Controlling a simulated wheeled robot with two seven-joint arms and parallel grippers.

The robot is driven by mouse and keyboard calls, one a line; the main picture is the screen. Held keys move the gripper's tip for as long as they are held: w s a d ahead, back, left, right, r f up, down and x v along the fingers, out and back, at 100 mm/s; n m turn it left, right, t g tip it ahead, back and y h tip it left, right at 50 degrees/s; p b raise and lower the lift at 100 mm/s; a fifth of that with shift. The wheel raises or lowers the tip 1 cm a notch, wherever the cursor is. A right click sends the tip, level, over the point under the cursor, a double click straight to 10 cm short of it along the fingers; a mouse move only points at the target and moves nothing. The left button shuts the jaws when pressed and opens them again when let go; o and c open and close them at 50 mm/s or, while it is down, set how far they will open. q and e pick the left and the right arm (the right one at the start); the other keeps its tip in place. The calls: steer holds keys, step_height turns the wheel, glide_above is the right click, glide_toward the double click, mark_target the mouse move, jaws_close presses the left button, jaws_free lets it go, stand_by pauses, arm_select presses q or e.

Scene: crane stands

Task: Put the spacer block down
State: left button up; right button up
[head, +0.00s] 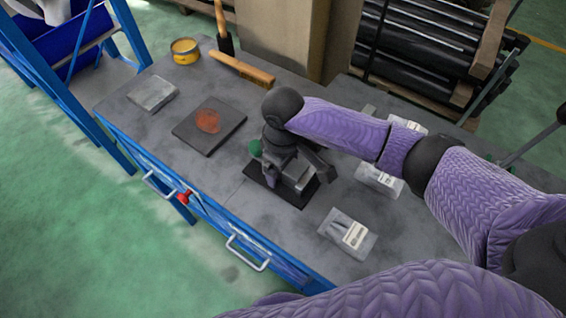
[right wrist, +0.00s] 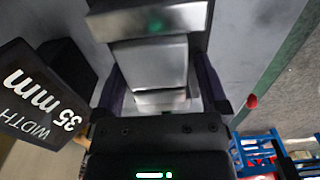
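The spacer block is a grey metal block (head: 297,173) at the near middle of the grey workbench, above or on a black mat (head: 264,188). In the right wrist view the block (right wrist: 150,62) sits between both fingers of my right gripper (right wrist: 160,92), which appears shut on it. In the head view my right gripper (head: 284,176) partly hides the block, and whether the block touches the mat cannot be told. A black plate reading "WIDTH 35 mm" (right wrist: 40,95) stands beside the gripper. My left gripper is not in view.
Bare bench lies left of the mat.

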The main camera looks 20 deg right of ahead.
steer(key=shift+r, duration=0.1)
step_height(320, 180, up, 12)
steer(key=p, duration=0.4)
